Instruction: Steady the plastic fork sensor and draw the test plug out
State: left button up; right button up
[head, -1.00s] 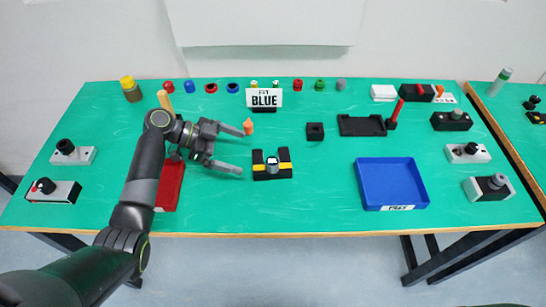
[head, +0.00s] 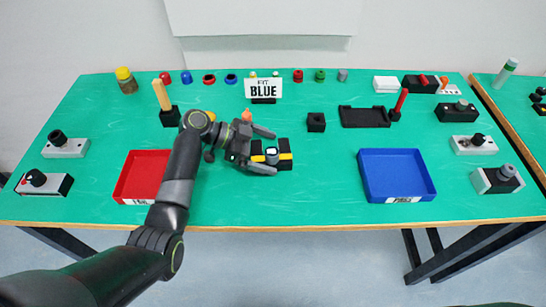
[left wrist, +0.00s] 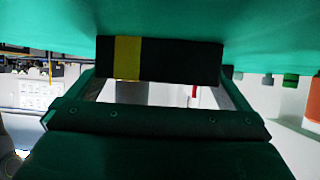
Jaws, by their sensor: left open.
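The black fork sensor (head: 286,154) with a yellow band sits on the green table near the middle. The test plug (head: 271,156), with a grey top, stands in its slot. My left gripper (head: 268,150) is open, low over the table, with its fingers at the sensor's left side, one finger behind and one in front. In the left wrist view the sensor's black face with the yellow band (left wrist: 126,58) shows between the two open fingers. The sensor's left arm is partly hidden by the gripper. My right gripper is not in view.
A red tray (head: 140,178) lies left of my arm and a blue tray (head: 434,192) lies to the right. A sign reading BLUE (head: 263,88) stands behind, and an orange cone (head: 247,116) is close to the gripper. The table between sensor and blue tray is clear.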

pick_arm(q)
jog(key=shift+d, duration=0.1)
jog(key=c, duration=0.6)
jog(key=shift+c, duration=0.2)
jog(key=shift+s+f, duration=0.15)
jog(key=shift+f, duration=0.15)
dwell(1.2)
jog(key=o, duration=0.6)
jog(key=shift+r, duration=0.1)
jog(key=shift+o, duration=0.2)
